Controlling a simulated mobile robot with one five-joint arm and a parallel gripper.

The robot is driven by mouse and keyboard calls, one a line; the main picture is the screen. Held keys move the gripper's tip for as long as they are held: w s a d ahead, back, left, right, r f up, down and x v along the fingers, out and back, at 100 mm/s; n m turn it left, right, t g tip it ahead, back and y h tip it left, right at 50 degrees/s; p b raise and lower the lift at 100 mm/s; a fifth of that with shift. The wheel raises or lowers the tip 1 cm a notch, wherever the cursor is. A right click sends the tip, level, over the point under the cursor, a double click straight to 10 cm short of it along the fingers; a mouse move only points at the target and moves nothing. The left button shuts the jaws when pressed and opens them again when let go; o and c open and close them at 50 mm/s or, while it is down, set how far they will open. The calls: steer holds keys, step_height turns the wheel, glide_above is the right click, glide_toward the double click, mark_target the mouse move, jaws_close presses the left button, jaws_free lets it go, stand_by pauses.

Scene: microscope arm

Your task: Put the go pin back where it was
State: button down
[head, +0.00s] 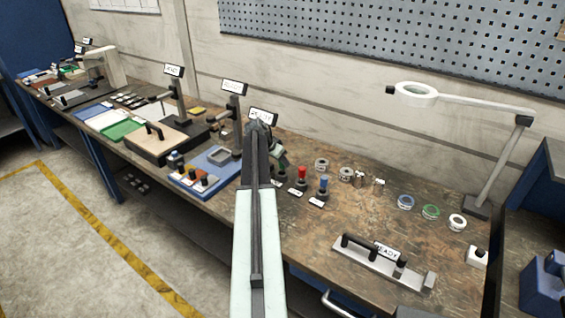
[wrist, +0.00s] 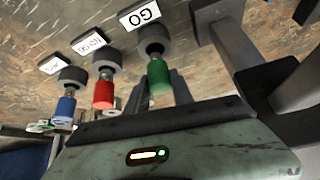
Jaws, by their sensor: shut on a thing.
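The go pin is the green-topped pin (wrist: 159,78) in the wrist view. It stands at a dark round holder (wrist: 154,40) beside a white GO label (wrist: 139,15). My gripper (wrist: 162,88) is shut on its green part, one finger on each side. I cannot tell how deep the pin sits in the holder. In the head view, my arm partly covers this spot, and my gripper (head: 277,158) is just above the green pin (head: 281,179).
A red pin (wrist: 103,92) by the NO GO label and a blue pin (wrist: 65,110) stand in matching holders close beside it. Several rings lie right of them. A blue tray (head: 200,180) and stands are to the left. A magnifier lamp (head: 415,94) stands at the right.

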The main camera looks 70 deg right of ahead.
steer(key=c, duration=1.1)
jaws_free()
steer(key=shift+f, duration=0.1)
steer(key=shift+a+r+p, duration=0.1)
steer(key=shift+r+p, duration=0.35)
steer(key=p+v, duration=0.9)
steer(key=v, duration=0.2)
steer(key=shift+w+a+p, duration=0.2)
steer(key=shift+p, duration=0.1)
steer(key=shift+r, duration=0.15)
